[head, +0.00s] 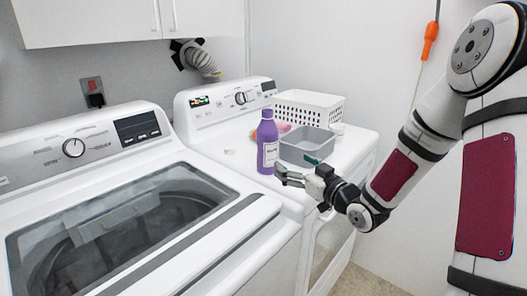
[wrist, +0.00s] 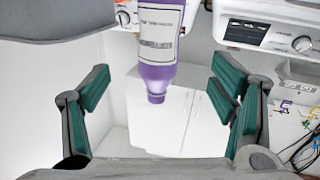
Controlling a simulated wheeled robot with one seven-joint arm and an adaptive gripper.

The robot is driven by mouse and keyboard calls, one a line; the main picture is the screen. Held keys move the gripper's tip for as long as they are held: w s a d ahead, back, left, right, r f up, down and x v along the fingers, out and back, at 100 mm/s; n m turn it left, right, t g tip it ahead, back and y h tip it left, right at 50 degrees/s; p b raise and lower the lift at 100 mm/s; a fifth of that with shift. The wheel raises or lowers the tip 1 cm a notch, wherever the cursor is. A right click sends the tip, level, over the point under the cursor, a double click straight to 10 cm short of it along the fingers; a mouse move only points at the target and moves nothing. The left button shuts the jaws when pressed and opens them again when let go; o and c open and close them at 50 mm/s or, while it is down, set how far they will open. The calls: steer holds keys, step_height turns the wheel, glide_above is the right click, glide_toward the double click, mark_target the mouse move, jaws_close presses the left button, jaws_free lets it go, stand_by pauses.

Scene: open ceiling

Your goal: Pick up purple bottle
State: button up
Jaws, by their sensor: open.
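The purple bottle (head: 267,146) with a white label stands upright on top of the right white machine (head: 233,137), near its front edge. My gripper (head: 284,175) is open just in front and to the right of the bottle's lower part. In the wrist view, the purple bottle (wrist: 158,72) appears cap down at the top, roughly centred between the spread green-padded fingers of my gripper (wrist: 162,100). Nothing is held, and the fingers appear apart from the bottle. The bottle's base is cut off in the wrist view.
A grey bin (head: 306,147) and a white perforated basket (head: 309,106) stand right of and behind the bottle, with a pink item (head: 286,127) beside them. A washer with a glass lid (head: 130,222) is at left. The machine top left of the bottle is mostly clear.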

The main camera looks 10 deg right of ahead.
mark_target(273, 150)
steer(key=x, duration=1.3)
steer(key=shift+w, duration=0.2)
steer(key=c, duration=1.4)
